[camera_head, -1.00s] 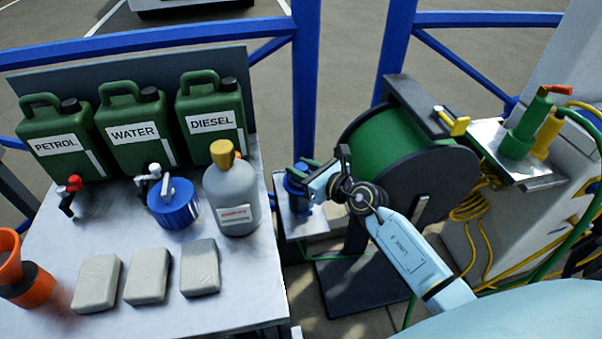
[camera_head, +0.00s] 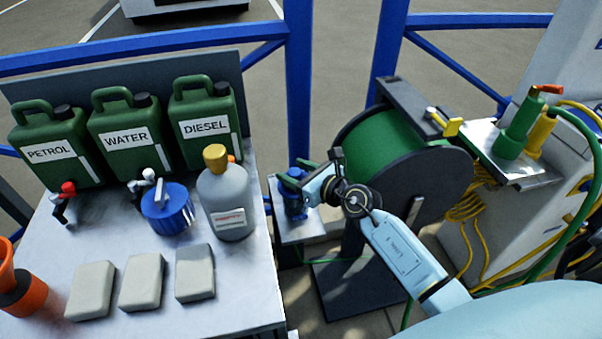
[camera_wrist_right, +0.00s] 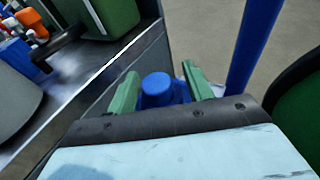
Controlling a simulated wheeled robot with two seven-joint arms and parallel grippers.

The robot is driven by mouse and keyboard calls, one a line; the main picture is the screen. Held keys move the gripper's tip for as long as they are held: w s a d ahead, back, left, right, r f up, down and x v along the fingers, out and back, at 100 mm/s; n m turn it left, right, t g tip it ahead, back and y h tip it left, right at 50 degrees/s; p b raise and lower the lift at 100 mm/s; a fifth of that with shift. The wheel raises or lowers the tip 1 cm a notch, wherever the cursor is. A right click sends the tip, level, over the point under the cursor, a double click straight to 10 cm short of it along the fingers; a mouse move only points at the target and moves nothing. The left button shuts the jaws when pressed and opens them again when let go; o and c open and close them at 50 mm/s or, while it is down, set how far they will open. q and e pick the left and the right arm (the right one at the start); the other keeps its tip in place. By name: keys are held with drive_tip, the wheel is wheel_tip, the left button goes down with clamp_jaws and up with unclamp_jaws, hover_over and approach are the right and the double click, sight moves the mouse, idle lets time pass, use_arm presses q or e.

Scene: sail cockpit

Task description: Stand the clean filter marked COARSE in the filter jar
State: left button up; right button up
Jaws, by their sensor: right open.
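No filter with a readable COARSE mark shows, and I cannot tell which thing is the filter jar. My right gripper (camera_head: 298,173) is open, with green fingers, above the small side shelf (camera_head: 302,230) right of the bench. A blue round-topped fitting (camera_head: 294,207) stands on that shelf below the fingers. In the right wrist view the blue fitting (camera_wrist_right: 160,90) shows between the two fingers of the right gripper (camera_wrist_right: 162,88); I cannot tell if they touch it. A blue round-lidded item (camera_head: 167,210) sits on the bench. My left gripper is out of view.
The bench (camera_head: 215,318) holds green cans marked PETROL (camera_head: 50,150), WATER (camera_head: 125,138) and DIESEL (camera_head: 205,128), a grey bottle (camera_head: 228,200), three pale blocks (camera_head: 142,283) and an orange funnel (camera_head: 15,285). A green hose reel (camera_head: 395,145) stands close beyond my right arm.

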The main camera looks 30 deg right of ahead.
drive_tip(key=shift+s+d, duration=0.1)
drive_tip(key=shift+s, duration=0.05)
drive_tip(key=p+v, duration=0.1)
drive_tip(key=v, duration=0.5)
drive_tip(key=shift+r+p, duration=0.15)
drive_tip(key=shift+p, duration=0.15)
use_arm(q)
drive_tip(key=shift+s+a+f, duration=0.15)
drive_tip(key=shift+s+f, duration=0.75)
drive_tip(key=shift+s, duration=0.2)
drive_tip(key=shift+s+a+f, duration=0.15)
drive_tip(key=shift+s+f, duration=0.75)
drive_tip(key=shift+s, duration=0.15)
use_arm(e)
drive_tip(key=shift+v, duration=2.85)
